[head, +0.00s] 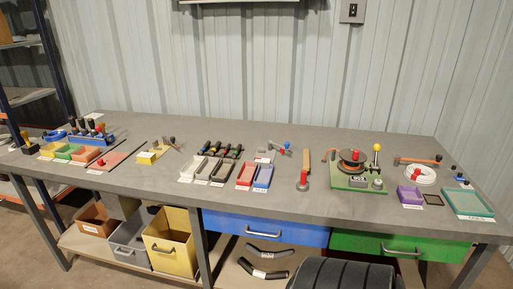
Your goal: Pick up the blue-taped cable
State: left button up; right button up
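Several short black cable-like pieces (221,151) lie in a row at the middle of the grey bench, behind a group of small open trays. Some carry small coloured bands, green and yellowish among them. They are too small in the head view for me to tell which one, if any, has blue tape. Neither of my grippers shows in this view.
The small trays (203,172) stand before the row, with a red tray (246,176) and a blue tray (264,177) to their right. A green board with a reel (356,158) stands further right. The bench's rear strip (300,130) is clear.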

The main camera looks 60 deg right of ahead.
aim_at(208, 143)
jog(key=l+z, duration=0.2)
jog(key=z, duration=0.2)
jog(key=i+l+z, duration=0.15)
jog(key=z, duration=0.2)
jog(key=i+l+z, duration=0.15)
jog(key=z, duration=0.25)
jog(key=i+l+z, duration=0.1)
jog(key=z, duration=0.25)
jog(key=i+l, duration=0.2)
jog(key=i, duration=0.15)
jog(key=i+l, duration=0.15)
jog(key=i, duration=0.15)
